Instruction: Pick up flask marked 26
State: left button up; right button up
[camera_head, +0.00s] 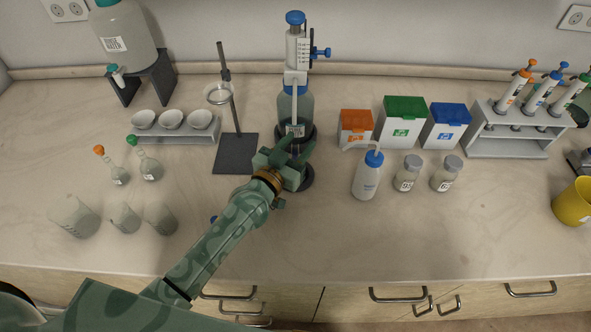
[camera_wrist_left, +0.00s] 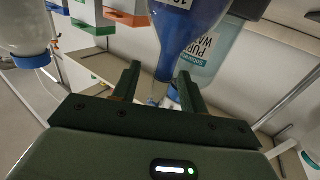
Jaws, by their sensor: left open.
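My left gripper (camera_head: 292,150) is at the middle of the bench, just in front of the blue-tinted dispenser bottle (camera_head: 296,107). In the left wrist view, which looks upside down, its two fingers (camera_wrist_left: 160,76) are open. A dark blue flask (camera_wrist_left: 182,28) shows there, its narrow neck between the fingers in the picture; I cannot tell whether they touch. Its label is cut by the frame edge and I cannot read 26 on it. In the head view my gripper hides this flask. Two small flasks, orange-stoppered (camera_head: 119,174) and green-stoppered (camera_head: 151,168), stand left, labels too small to read.
The dispenser bottle, labelled pure water (camera_wrist_left: 215,45), stands behind the flask. A stand with a ring (camera_head: 236,152) is left of my gripper. A wash bottle (camera_head: 367,178) and two jars (camera_head: 407,172) stand to the right. Several beakers (camera_head: 125,217) are front left.

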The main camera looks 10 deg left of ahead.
pick_arm(q)
jog(key=shift+w+d, duration=0.15)
jog(key=shift+w, duration=0.3)
jog(key=shift+s, duration=0.1)
grip_shut()
jog(key=shift+r, duration=0.15)
